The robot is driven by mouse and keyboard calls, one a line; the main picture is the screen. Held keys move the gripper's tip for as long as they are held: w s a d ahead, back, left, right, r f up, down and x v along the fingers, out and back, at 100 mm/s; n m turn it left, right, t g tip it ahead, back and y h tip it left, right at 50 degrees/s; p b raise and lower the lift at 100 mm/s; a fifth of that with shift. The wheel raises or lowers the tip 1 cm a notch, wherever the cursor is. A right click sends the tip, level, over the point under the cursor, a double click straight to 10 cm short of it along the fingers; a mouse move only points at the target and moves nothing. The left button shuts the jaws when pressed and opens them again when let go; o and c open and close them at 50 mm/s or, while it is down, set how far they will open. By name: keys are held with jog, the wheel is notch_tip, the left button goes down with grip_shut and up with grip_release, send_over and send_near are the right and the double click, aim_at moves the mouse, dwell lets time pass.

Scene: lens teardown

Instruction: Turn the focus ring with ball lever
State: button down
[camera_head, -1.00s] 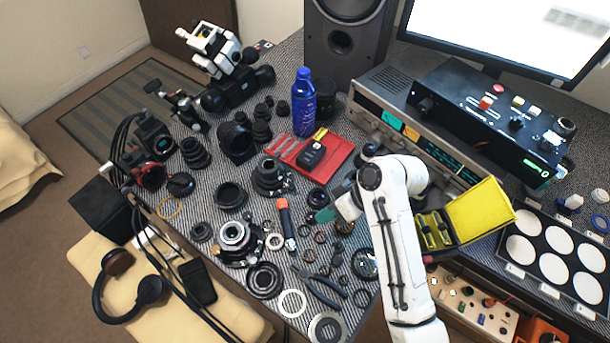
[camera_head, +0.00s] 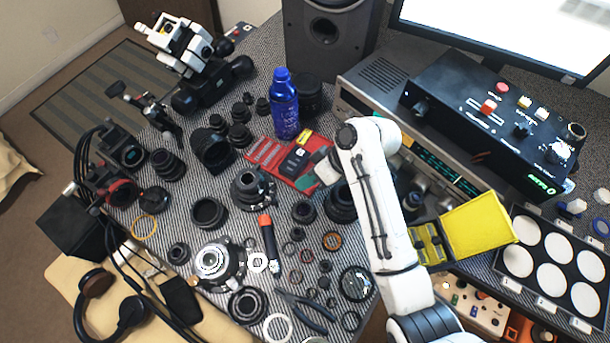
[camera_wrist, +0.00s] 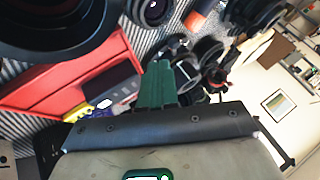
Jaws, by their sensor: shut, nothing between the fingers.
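My gripper (camera_head: 308,182) is shut and empty, its green fingers together above the right corner of the red tray. In the wrist view the closed fingers (camera_wrist: 157,84) point up the picture. A black lens (camera_head: 248,189) stands upright left of my gripper, apart from it, with small parts at its right side. A silver-fronted lens assembly (camera_head: 212,262) lies farther down and left. I cannot make out which lens carries the focus ring's ball lever. In the wrist view, a large dark round part (camera_wrist: 50,30) fills the upper left, beyond the fingers.
The red tray (camera_head: 262,152) holds a dark device (camera_head: 298,160). A blue bottle (camera_head: 285,105) stands behind it. An open yellow case (camera_head: 480,225) lies to the right. Little table is free.

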jog(key=x, duration=0.7)
jog(key=shift+a+f, duration=0.2)
jog(key=shift+f, duration=0.05)
